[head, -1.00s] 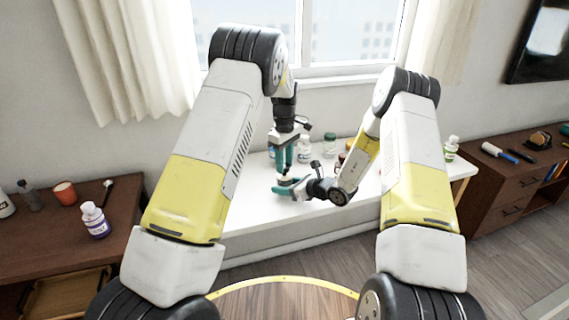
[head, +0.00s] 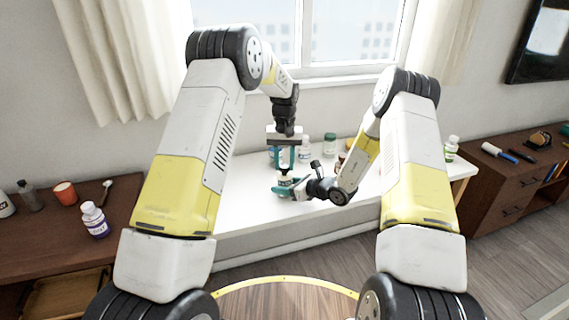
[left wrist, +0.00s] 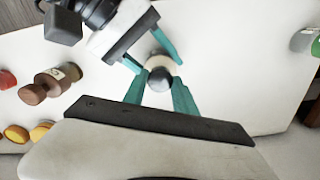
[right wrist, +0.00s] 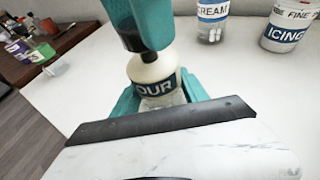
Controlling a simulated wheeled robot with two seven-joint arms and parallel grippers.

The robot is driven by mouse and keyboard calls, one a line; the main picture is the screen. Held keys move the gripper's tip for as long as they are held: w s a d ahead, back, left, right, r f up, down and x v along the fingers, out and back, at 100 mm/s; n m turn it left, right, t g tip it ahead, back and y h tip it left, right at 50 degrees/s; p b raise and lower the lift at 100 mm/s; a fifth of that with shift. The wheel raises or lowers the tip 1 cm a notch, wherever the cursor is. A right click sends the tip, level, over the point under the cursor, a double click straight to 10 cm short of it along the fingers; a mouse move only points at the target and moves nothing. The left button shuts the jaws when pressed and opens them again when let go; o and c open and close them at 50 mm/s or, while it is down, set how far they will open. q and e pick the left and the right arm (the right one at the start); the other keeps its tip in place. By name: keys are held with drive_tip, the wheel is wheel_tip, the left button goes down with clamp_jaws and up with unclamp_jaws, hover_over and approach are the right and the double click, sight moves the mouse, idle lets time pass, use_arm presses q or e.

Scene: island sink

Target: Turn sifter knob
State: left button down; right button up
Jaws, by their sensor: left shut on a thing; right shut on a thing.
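The sifter is a small jar (right wrist: 158,88) with a cream top and a dark label, of which "OUR" shows in the right wrist view. My right gripper (head: 286,188) is shut around its body from the side, and the jar stands upright on or just over the white table. My left gripper (head: 285,162) points straight down from above, with its teal fingers shut on the sifter's dark knob. In the left wrist view the round knob (left wrist: 160,79) shows grey between the fingertips, with the pale top around it. The fingers partly hide the knob.
On the white table (head: 245,205), a cream jar (right wrist: 212,18) and an icing tub (right wrist: 287,25) stand behind the sifter. A brown bottle (left wrist: 50,82) lies or stands nearby in the left wrist view. The table's front is clear. Brown cabinets flank it.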

sight(285, 165)
use_arm(q)
drive_tip(key=m, duration=0.3)
drive_tip(key=shift+m, duration=2.2)
drive_tip(key=c, duration=1)
unclamp_jaws()
drive_tip(key=shift+o, duration=0.2)
wheel_tip(285, 165, up, 12)
